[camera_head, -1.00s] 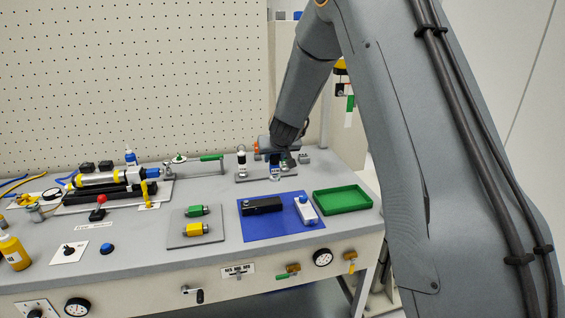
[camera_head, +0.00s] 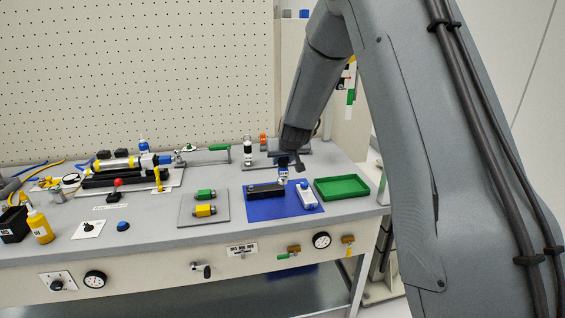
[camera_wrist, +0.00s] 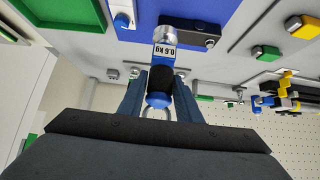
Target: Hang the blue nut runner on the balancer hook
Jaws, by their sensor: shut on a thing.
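The blue nut runner (camera_wrist: 164,50) has a silver end, a white label reading 0.6 kg, a black band and a blue end with a pale ring. My gripper (camera_wrist: 160,82) is shut on it, with one finger on each side. In the head view the runner (camera_head: 283,173) shows below my gripper (camera_head: 287,160), near the back edge of the blue mat (camera_head: 262,210). I cannot tell its exact height above the bench. I cannot make out the balancer hook in either view.
A green tray (camera_head: 341,188) is to the right. Green and yellow parts (camera_head: 204,203) sit on a grey plate to the left. A small stand (camera_head: 247,150) is behind.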

